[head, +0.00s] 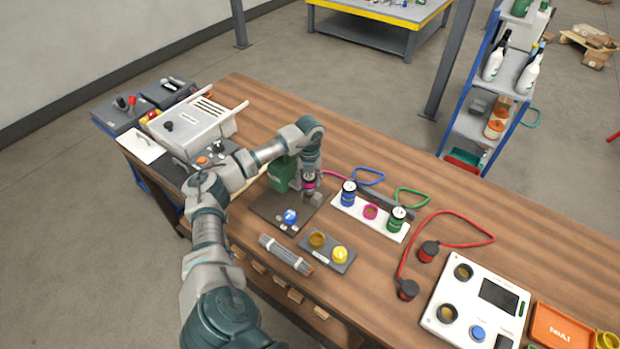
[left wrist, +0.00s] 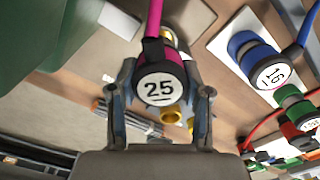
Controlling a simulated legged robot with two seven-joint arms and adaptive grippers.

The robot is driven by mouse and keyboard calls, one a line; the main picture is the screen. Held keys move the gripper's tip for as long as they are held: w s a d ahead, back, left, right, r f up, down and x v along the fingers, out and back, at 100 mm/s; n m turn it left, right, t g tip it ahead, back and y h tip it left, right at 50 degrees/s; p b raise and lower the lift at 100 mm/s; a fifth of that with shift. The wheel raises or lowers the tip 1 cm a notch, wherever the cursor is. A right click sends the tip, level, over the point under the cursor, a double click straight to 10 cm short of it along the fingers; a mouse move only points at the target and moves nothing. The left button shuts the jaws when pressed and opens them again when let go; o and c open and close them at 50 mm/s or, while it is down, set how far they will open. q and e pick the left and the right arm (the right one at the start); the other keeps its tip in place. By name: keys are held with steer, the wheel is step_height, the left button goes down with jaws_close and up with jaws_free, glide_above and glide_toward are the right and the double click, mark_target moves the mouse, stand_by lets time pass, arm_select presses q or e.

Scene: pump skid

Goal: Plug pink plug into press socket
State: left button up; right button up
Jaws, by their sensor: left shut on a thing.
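The pink plug (left wrist: 160,85), with a round white face marked 25, is between the fingers of my left gripper (left wrist: 160,118), which is shut on it. In the head view my left gripper (head: 310,184) holds the pink plug (head: 309,182) beside the green press (head: 283,173), over the right side of its dark base plate (head: 268,207). A small grey block (head: 313,198) shows just below the gripper; I cannot tell whether it is the press socket, or whether the plug touches it. The pink cable runs from the plug. My right gripper is not in view.
A white rack (head: 343,207) right of the press holds a blue plug (head: 348,193), a pink-ringed place (head: 370,212) and a green plug (head: 397,219). A blue knob (head: 290,216) and a grey box (head: 327,252) with brass and yellow fittings stand near.

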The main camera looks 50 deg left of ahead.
arm_select(q)
steer(key=shift+r, duration=0.1)
stand_by(0.3)
steer(key=shift+p, duration=0.35)
stand_by(0.7)
steer(key=shift+f+b, duration=0.5)
steer(key=shift+f, duration=1.3)
stand_by(0.3)
steer(key=o, duration=1.4)
steer(key=shift+c, duration=0.2)
step_height(320, 180, up, 12)
steer(key=shift+f, duration=0.1)
